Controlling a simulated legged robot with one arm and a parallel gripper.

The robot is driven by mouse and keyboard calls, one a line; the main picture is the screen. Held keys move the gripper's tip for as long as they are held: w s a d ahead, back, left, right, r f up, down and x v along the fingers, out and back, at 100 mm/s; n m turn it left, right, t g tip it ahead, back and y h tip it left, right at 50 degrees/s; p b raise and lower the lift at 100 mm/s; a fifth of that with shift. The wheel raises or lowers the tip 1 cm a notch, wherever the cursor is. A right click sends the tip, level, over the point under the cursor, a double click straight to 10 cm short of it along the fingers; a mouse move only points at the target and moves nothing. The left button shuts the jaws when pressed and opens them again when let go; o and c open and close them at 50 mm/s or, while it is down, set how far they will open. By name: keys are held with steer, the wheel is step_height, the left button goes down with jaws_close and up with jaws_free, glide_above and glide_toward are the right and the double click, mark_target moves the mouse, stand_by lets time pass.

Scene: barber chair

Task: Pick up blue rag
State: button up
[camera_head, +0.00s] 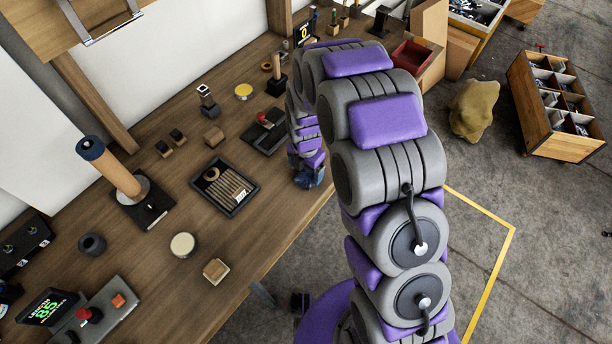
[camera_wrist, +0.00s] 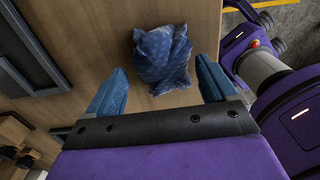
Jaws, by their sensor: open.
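The blue rag (camera_wrist: 162,58) lies crumpled on the wooden tabletop in the wrist view, with a faint pattern on its cloth. My gripper (camera_wrist: 160,88) is open, with one blue finger at each side of the picture and the rag centred just beyond the gap between them. The fingers do not visibly touch the rag. In the head view my gripper (camera_head: 308,180) hangs at the front edge of the workbench, pointing down. There the rag cannot be told apart from the blue fingertips and is mostly hidden by my arm.
The workbench (camera_head: 250,240) carries a black tray (camera_head: 225,187), a dark stand with a red-topped item (camera_head: 265,122), a paper-roll holder (camera_head: 110,165) and a wooden block (camera_head: 216,271). A red bin (camera_head: 411,55) stands at the far end. Bare wood surrounds the rag.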

steer(key=shift+f, duration=0.8)
steer(key=shift+d+f, duration=0.1)
steer(key=shift+f, duration=0.05)
steer(key=shift+d, duration=0.5)
steer(key=shift+c, duration=0.6)
steer(key=shift+a, duration=0.45)
steer(key=c, duration=0.7)
steer(key=shift+d, duration=0.2)
steer(key=shift+c, duration=1.2)
steer(key=shift+r, duration=0.2)
